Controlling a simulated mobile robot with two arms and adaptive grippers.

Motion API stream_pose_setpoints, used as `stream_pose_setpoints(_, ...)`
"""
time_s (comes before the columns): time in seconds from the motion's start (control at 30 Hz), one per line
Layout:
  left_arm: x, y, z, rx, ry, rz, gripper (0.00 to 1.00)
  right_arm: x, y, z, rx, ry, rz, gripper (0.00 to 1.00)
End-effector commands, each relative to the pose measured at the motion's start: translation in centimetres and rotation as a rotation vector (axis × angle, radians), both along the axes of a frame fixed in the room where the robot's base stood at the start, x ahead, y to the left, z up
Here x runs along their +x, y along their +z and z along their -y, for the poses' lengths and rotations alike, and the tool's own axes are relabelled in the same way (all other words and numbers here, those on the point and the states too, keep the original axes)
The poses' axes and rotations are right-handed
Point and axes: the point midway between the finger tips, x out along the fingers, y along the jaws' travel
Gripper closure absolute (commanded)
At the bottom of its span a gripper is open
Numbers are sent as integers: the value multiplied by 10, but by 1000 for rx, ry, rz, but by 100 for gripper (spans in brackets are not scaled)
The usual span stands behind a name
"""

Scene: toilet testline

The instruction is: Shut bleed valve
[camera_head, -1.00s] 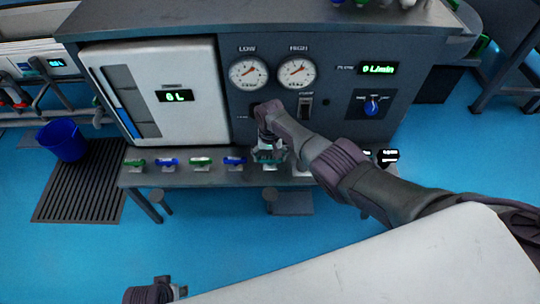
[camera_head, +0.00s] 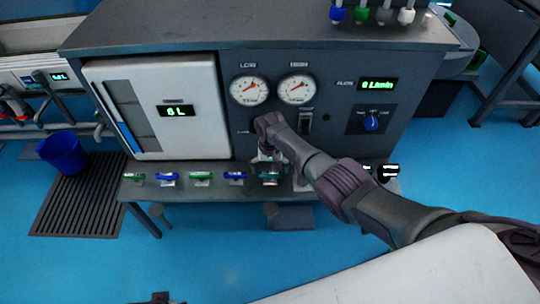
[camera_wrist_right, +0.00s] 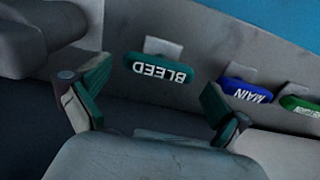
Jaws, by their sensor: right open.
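The bleed valve has a teal handle (camera_wrist_right: 158,68) with BLEED in white letters, upside down in the right wrist view. The handle lies lengthwise along the row, like its blue neighbour. In the head view the handle (camera_head: 270,177) is partly hidden by my right gripper (camera_head: 267,162), which points down at the bench's front ledge. In the right wrist view my right gripper (camera_wrist_right: 156,88) is open, with one green-padded finger on each side of the handle and nothing between its pads. A dark part at the head view's bottom edge may be my left gripper (camera_head: 155,299); its jaws cannot be made out.
The blue MAIN handle (camera_wrist_right: 245,90) is beside the bleed handle, then a green handle (camera_wrist_right: 300,106). The panel behind has two gauges (camera_head: 249,90), a switch (camera_head: 305,123) and a blue knob (camera_head: 371,122). A blue bucket (camera_head: 63,152) stands left on the floor.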

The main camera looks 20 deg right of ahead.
Motion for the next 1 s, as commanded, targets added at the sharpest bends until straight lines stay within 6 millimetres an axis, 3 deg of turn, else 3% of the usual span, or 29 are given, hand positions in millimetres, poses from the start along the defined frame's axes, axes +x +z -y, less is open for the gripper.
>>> stream_pose_setpoints(0.5, 0, 0, 0, 1, -1, -2, 54, 0, 94, 0, 0, 0, 3, 0)
stream_pose_setpoints(0.7, 0, 0, 0, 1, -1, -2, 54, 0, 106, 0, -1, 0, 2, 0)
stream_pose_setpoints(1.0, -1, 0, 0, 1, -1, -2, 54, 0, 107, 0, 0, 0, 1, 0)
